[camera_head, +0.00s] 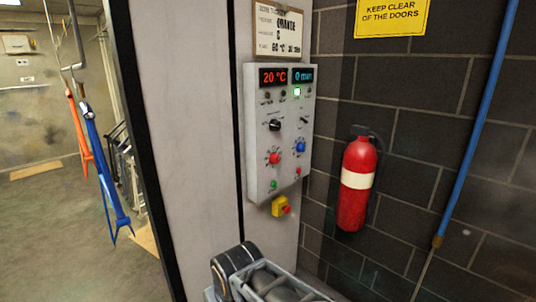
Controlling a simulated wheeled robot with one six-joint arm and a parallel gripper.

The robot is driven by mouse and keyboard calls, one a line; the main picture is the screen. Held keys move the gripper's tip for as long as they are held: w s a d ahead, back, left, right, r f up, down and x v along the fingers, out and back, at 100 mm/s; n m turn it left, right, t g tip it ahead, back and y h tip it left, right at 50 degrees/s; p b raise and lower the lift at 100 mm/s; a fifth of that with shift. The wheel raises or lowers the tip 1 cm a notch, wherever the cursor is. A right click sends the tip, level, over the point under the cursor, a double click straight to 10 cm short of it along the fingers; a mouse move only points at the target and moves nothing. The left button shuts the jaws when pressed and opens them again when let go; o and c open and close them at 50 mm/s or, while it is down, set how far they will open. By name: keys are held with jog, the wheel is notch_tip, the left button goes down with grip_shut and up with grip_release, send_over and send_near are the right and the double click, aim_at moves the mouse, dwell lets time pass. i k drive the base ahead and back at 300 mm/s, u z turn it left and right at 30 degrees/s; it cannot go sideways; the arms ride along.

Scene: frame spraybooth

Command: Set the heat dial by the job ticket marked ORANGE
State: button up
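The grey control box (257,140) hangs on the wall in the middle of the view. Its red display (274,77) reads 20 °C and its blue display (303,76) reads 0 min. A red knob (274,158) sits low on the left and looks like the heat dial; a blue knob (300,147) sits to its right. The job ticket (278,28) on a clipboard above the box reads ORANGE, with a line that seems to say 60 °C and a time too small to read surely. My gripper is not in view.
A black selector knob (275,125) and small lamps share the panel. A red extinguisher (357,185) and a blue pipe (478,120) are to the right. Blue (104,170) and orange (78,130) frames hang at left.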

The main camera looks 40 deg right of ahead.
aim_at(274, 159)
jog(key=z, duration=0.5)
jog(key=i, duration=1.15)
jog(key=z, duration=0.6)
